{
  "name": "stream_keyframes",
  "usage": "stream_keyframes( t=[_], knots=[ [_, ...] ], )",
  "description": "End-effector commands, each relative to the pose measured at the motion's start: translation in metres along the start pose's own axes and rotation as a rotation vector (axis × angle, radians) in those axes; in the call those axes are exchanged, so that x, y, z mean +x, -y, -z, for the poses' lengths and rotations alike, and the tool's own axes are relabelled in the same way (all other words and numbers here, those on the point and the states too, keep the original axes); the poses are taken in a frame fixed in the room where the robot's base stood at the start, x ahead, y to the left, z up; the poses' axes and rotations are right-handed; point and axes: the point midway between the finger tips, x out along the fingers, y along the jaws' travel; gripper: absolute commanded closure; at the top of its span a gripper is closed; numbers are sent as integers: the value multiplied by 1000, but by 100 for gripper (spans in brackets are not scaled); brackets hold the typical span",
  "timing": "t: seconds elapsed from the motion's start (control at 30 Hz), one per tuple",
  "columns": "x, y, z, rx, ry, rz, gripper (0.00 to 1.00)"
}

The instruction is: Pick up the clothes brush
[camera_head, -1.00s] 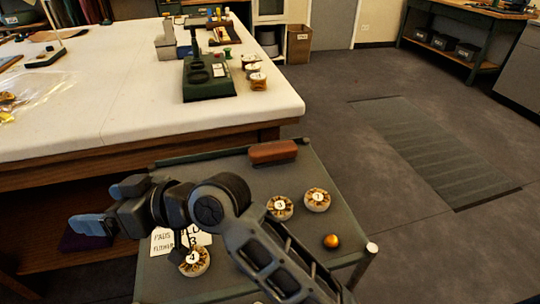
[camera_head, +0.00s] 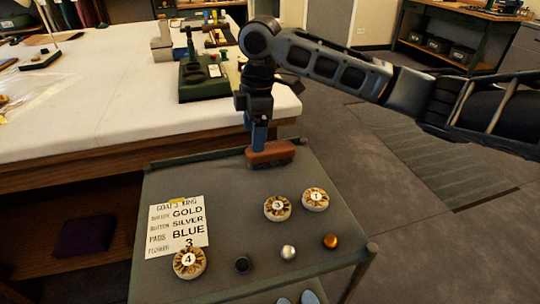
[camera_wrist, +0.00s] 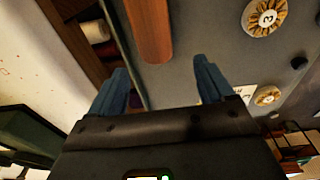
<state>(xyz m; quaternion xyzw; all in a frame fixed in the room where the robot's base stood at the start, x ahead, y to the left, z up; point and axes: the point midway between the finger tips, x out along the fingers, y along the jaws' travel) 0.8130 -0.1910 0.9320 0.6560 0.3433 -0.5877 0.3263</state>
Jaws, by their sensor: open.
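The clothes brush (camera_head: 270,154), a reddish-brown block, lies near the far edge of the small grey table (camera_head: 225,185). My gripper (camera_head: 258,138) points down over the left part of the brush, one blue finger showing just above or beside it. In the wrist view the brush (camera_wrist: 150,30) extends from the top edge to just ahead of the gap between my two spread blue fingers (camera_wrist: 161,68). The gripper is open and empty. I cannot tell whether a finger touches the brush.
Numbered round pieces (camera_head: 277,207), a gold ball (camera_head: 330,241), a silver ball (camera_head: 288,252), a dark ball (camera_head: 242,264) and a written card (camera_head: 176,228) lie on the small table. The large white table (camera_head: 90,110) stands close behind it.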

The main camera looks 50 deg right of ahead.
Motion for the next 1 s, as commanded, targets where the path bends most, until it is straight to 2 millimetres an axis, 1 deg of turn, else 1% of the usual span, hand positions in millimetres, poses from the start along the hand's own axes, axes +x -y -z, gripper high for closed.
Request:
stream_keyframes(
  t=[0.03, 0.1, 0.2, 0.53, 0.7, 0.8, 0.9, 1.0],
  knots=[
    [-4, -3, -15, 5, 39, 6, 19],
    [-7, -5, -29, 9, 75, 16, 19],
    [-6, -5, -38, 11, 97, 25, 19],
    [26, -5, -43, 12, 99, 26, 19],
    [51, -4, -47, 12, 99, 26, 19],
    [62, -4, -48, 12, 99, 25, 19],
    [67, -4, -48, 12, 98, 25, 19],
    [68, -4, -48, 11, 98, 25, 19]
  ],
)
